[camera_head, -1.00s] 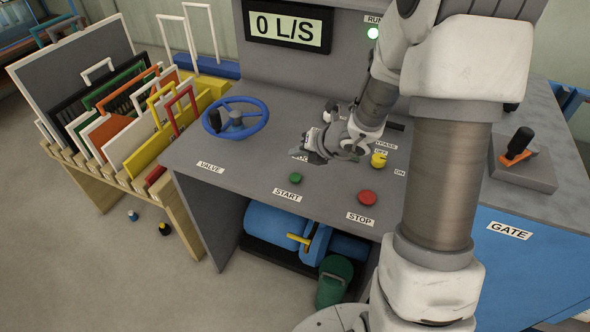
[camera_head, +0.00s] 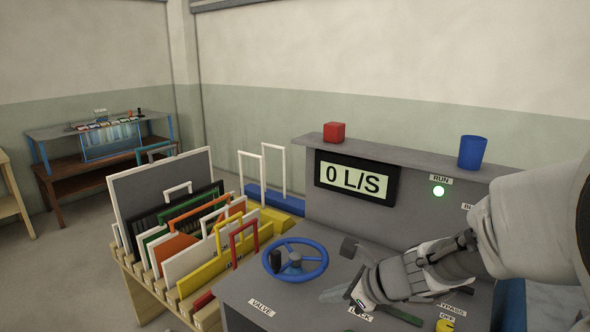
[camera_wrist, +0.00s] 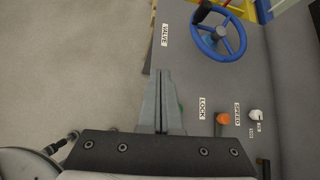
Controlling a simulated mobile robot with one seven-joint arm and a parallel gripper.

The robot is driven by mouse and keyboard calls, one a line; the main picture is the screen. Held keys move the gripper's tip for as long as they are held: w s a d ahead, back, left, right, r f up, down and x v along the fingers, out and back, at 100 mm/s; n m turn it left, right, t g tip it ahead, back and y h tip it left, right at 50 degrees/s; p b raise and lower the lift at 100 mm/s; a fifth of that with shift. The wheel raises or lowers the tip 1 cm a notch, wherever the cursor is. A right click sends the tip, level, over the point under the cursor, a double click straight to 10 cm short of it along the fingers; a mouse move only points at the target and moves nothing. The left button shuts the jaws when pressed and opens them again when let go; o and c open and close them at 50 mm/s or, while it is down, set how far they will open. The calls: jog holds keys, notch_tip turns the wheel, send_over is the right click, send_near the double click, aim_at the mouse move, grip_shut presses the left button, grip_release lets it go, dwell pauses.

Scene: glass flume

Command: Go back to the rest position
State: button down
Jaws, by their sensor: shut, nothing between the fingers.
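My gripper (camera_head: 345,292) is above the grey control desk, to the right of the blue valve wheel (camera_head: 295,259). In the wrist view the fingers of my gripper (camera_wrist: 160,75) are together with nothing between them. The wheel also shows at the top of the wrist view (camera_wrist: 218,34). A green part shows just behind the fingers there. The display (camera_head: 356,178) reads 0 L/S.
A wooden rack (camera_head: 146,300) of coloured framed panels stands left of the desk. A red block (camera_head: 334,132) and a blue cup (camera_head: 472,152) stand on the console's top ledge. An orange knob (camera_wrist: 222,117) and a white knob (camera_wrist: 254,115) stand near the gripper. Floor at left is open.

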jog(key=s+d+r+n+h, duration=0.3)
jog(key=s+n, duration=0.6)
jog(key=n, duration=0.3)
jog(key=s+d+r+n+g+h, duration=0.1)
jog(key=s+d+r+n+h, duration=0.2)
jog(key=s+n, duration=0.7)
notch_tip(320, 180, up, 2)
jog(key=shift+d+r+n+h, duration=0.2)
jog(key=shift+d+n+h, duration=0.15)
jog(key=shift+n, duration=0.85)
